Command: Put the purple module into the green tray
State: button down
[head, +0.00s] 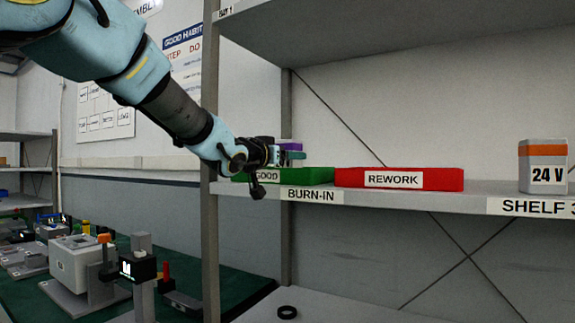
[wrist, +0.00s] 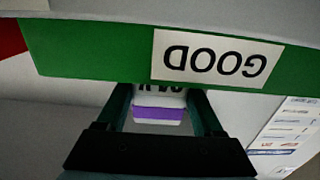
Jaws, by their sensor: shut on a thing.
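The purple module shows in the wrist view (wrist: 159,113) as a white block with a purple band and dark print, between the two fingers. My gripper (wrist: 160,105) is shut on it. In the head view my gripper (head: 290,155) is level with the shelf and just above the green tray (head: 318,176), with a bit of the module's purple (head: 290,142) showing behind the fingers. The green tray is labelled GOOD, and its front wall also shows in the wrist view (wrist: 100,50), upside down. The tray's inside is hidden in both views.
The red REWORK tray (head: 400,180) stands right beside the green tray. A 24 V block (head: 543,168) stands farther right on the shelf (head: 420,192). A shelf post (head: 210,130) stands left of the gripper, and another shelf board (head: 400,30) is overhead.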

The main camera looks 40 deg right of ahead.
jog(key=shift+f, duration=0.7)
jog(key=shift+c, duration=0.2)
grip_release()
jog(key=shift+a+f, duration=0.1)
jog(key=shift+a, duration=0.05)
jog(key=b+v, duration=0.3)
jog(key=v, duration=0.9)
